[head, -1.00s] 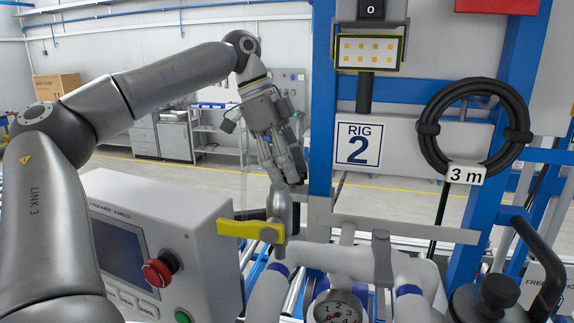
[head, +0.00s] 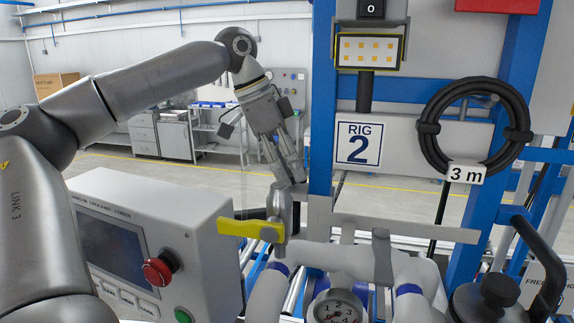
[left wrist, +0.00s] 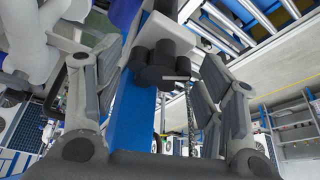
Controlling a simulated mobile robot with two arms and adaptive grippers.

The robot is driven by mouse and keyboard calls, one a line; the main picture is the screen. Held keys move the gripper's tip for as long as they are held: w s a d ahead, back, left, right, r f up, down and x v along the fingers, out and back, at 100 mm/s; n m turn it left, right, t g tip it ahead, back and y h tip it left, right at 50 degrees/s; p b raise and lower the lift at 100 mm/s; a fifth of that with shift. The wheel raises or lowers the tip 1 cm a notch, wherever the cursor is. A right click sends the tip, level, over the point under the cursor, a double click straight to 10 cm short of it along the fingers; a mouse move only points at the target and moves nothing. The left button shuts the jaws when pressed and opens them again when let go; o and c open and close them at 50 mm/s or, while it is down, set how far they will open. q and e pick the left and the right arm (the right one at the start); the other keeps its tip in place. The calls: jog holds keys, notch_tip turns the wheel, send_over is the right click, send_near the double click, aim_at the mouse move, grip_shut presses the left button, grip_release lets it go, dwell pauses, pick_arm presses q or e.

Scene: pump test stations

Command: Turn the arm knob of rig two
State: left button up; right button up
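A black lobed knob (left wrist: 160,68) sits on a pale bracket at the blue post in the left wrist view. I take it to be the arm knob, but no label on it can be read. My left gripper (head: 289,180) is beside the left side of rig two's blue post, pointing down, and its fingers look spread. In the left wrist view the open fingers (left wrist: 163,62) are on either side of the knob, with no clear contact. In the head view the knob is not clearly visible. The rig 2 sign (head: 358,145) is right of the post. My right gripper is not in view.
A yellow valve handle (head: 250,229) is just below my left gripper. A control box (head: 180,222) with a red button (head: 160,268) stands left of it. Pipes and a gauge (head: 338,308) are below. A coiled black hose (head: 428,140) hangs right.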

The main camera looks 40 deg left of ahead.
pick_arm(q)
jog(key=v, duration=1.2)
jog(key=shift+w, duration=0.15)
jog(key=w+d+f+m, duration=0.1)
jog(key=f+m, duration=0.1)
jog(key=f, duration=0.1)
jog(key=w+d+f+m+g+h, duration=0.1)
jog(key=f+m, duration=0.1)
jog(key=f, duration=0.2)
jog(key=w+d+f+m+g, duration=0.1)
jog(key=w+f+m, duration=0.1)
jog(key=f, duration=0.2)
jog(key=shift+d+f, duration=0.1)
jog(key=shift+d, duration=0.1)
dwell(0.5)
